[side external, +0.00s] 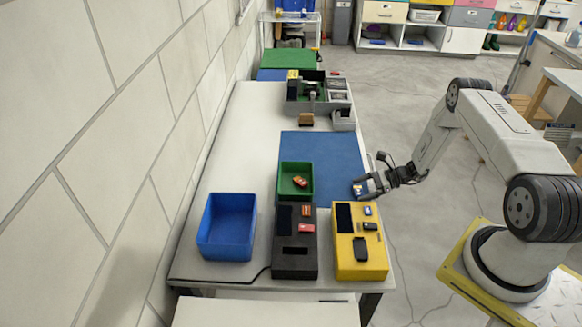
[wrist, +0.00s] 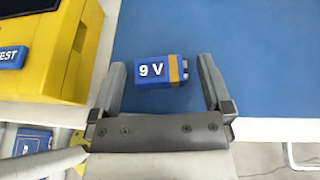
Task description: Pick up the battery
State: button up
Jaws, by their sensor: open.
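The battery (wrist: 160,72) is a blue 9 V block with a gold-brown band at one end. It lies on the blue mat (wrist: 215,30) in the wrist view, its "9 V" label facing the camera. In the side view the battery (side external: 358,190) is small, near the mat's right edge. My gripper (wrist: 160,72) is open, with one finger on each side of the battery. The left finger is close to the battery's label end and the right finger is a little beyond the banded end. I cannot tell whether either finger touches it.
A yellow tester box (wrist: 50,45) stands close to the left finger; it also shows in the side view (side external: 371,262). A black device (side external: 295,265), a green bin (side external: 284,193) with a battery inside and a blue bin (side external: 203,245) stand left. The mat's far part is clear.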

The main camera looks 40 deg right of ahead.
jog(key=shift+w+a, duration=0.1)
jog(key=shift+a, duration=0.05)
dwell(0.3)
jog(key=c, duration=1.1)
jog(key=shift+c, duration=0.3)
jog(key=shift+r, duration=0.15)
jog(key=shift+r, duration=0.8)
jog(key=s+a+r, duration=0.5)
jog(key=s+r, duration=0.6)
jog(key=s, duration=0.2)
jog(key=shift+w, duration=0.15)
